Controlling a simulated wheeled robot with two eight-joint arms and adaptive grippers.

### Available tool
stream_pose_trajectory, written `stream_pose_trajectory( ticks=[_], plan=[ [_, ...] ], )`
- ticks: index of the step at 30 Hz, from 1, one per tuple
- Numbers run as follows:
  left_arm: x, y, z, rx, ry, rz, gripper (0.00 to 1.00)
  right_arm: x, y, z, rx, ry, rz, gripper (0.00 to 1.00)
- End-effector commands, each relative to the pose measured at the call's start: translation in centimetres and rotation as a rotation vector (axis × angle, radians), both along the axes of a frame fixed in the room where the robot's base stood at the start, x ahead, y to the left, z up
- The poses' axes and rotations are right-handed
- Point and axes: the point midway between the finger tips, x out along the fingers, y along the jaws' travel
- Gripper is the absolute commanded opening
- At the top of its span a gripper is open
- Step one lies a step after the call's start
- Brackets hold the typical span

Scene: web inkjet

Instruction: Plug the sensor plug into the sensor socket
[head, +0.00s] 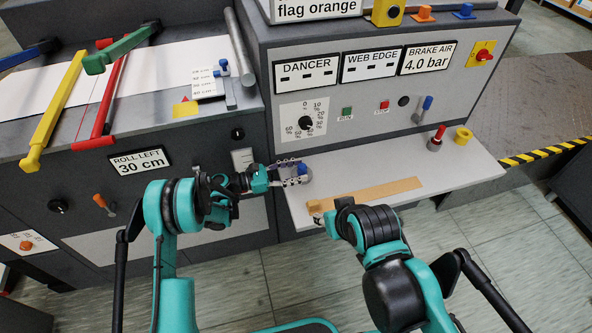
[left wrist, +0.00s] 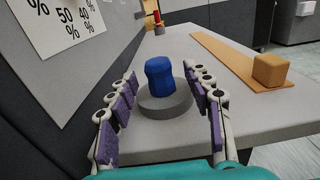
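A blue plug-like piece (left wrist: 158,77) stands upright on a round grey base (left wrist: 166,101) on the shelf in the left wrist view. It shows small in the head view (head: 303,170). My left gripper (left wrist: 163,112) is open, with its purple-padded fingers on either side of the base and visible gaps to it. In the head view my left gripper (head: 288,173) reaches in at the shelf's left end. My right gripper (head: 322,214) is at the shelf's front edge, mostly hidden by its own arm. A black round fitting (head: 403,101) is on the panel; I cannot tell whether it is the sensor socket.
A wooden strip with a block (head: 375,191) lies along the shelf's front, close to my right gripper. A red-handled piece in a grey holder (head: 436,139) and a yellow cup (head: 463,137) stand farther right. The grey shelf (head: 400,162) is clear between.

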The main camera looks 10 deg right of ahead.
Motion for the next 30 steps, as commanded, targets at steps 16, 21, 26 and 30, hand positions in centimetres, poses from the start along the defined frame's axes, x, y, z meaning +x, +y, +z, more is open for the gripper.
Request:
stream_pose_trajectory(
  ticks=[16,21,26,30],
  plan=[
    [0.0,0.0,4.9,0.0,0.0,0.0,0.5,0.0,0.0,0.0,0.0,0.0,0.0,0.4],
    [0.0,0.0,8.0,0.0,0.0,0.0,0.5,0.0,0.0,0.0,0.0,0.0,0.0,0.4],
    [0.0,0.0,9.6,0.0,0.0,0.0,0.5,0.0,0.0,0.0,0.0,0.0,0.0,0.4],
    [0.0,0.0,10.0,0.0,0.0,0.0,0.5,0.0,0.0,0.0,0.0,0.0,0.0,0.4]
  ],
)
